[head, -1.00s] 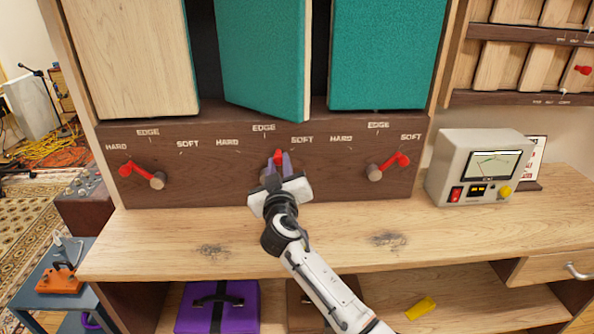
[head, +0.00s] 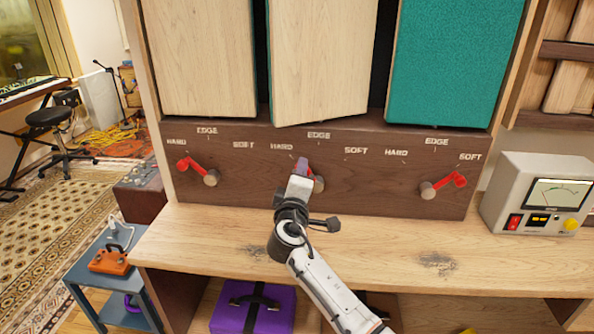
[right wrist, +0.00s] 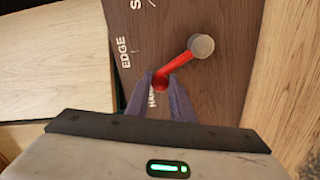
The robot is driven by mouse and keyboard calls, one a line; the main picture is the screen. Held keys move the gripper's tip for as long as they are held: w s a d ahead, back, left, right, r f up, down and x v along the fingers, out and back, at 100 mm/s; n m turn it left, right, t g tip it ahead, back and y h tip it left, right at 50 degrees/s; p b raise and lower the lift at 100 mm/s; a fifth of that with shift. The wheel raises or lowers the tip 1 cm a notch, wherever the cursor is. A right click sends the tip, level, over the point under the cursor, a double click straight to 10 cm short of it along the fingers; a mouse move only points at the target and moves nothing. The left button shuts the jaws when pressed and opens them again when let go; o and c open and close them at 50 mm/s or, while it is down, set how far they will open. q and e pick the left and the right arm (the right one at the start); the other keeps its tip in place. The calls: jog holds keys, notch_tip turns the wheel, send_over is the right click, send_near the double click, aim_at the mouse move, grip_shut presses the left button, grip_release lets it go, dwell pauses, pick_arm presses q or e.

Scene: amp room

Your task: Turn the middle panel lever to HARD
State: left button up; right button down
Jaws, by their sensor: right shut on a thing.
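The middle panel lever (head: 319,184) is red with a round grey-brown hub, below the middle labels HARD, EDGE and SOFT. Its arm points up and left from the hub, toward HARD. My right gripper (head: 302,168) is at the lever's outer end and partly hides it in the head view. In the right wrist view, the two fingers of the gripper (right wrist: 161,88) are closed around the red tip of the lever (right wrist: 180,64), next to the partly covered HARD label. The hub stays clear of the fingers. My left gripper is not in view.
The left lever (head: 195,170) points toward HARD and the right lever (head: 445,184) toward SOFT. A wooden bench (head: 350,240) runs below the dark panel. A meter box (head: 540,195) stands at the right. The panel above the middle lever (head: 320,60) shows wood.

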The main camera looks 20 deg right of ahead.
jog(key=n, duration=0.1)
jog(key=w+a+f+n, duration=0.1)
jog(key=n, duration=0.1)
jog(key=shift+a+f, duration=0.2)
jog(key=shift+a, duration=0.1)
dwell(0.4)
jog(key=c, duration=1.5)
grip_release()
jog(key=shift+c, duration=0.2)
jog(key=shift+s, duration=0.15)
jog(key=v, duration=1)
jog(key=shift+b, duration=0.45)
jog(key=shift+a+f, duration=0.1)
